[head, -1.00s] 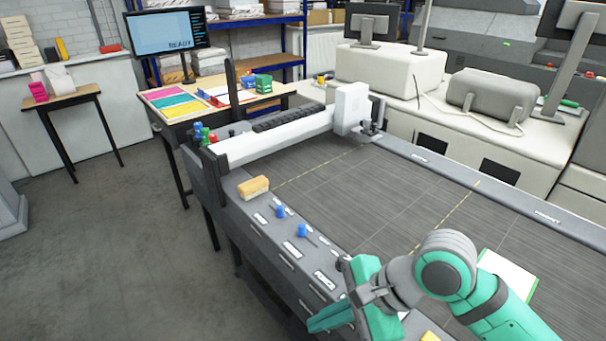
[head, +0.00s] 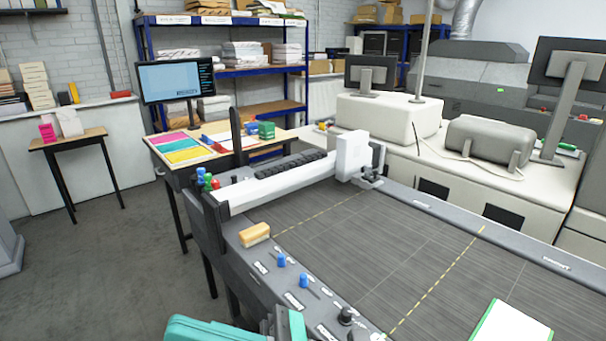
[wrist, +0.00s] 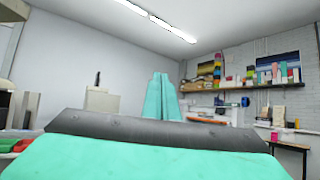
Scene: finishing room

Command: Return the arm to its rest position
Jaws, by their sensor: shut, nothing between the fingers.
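My gripper (wrist: 161,97) shows in the wrist view as two teal fingers standing close together, shut with nothing between them. It points toward the upper part of the room, with pale wall and ceiling behind it. In the head view only teal and grey parts of my arm (head: 225,328) show at the bottom edge, in front of the cutting table (head: 370,250). The rest of the arm is out of that view.
The cutting table carries a white gantry (head: 285,185), a wood-backed block (head: 254,234), blue knobs (head: 281,260) and a green-edged white sheet (head: 510,328). A side table (head: 165,160) with coloured sheets stands behind. Grey floor (head: 95,275) is clear at left.

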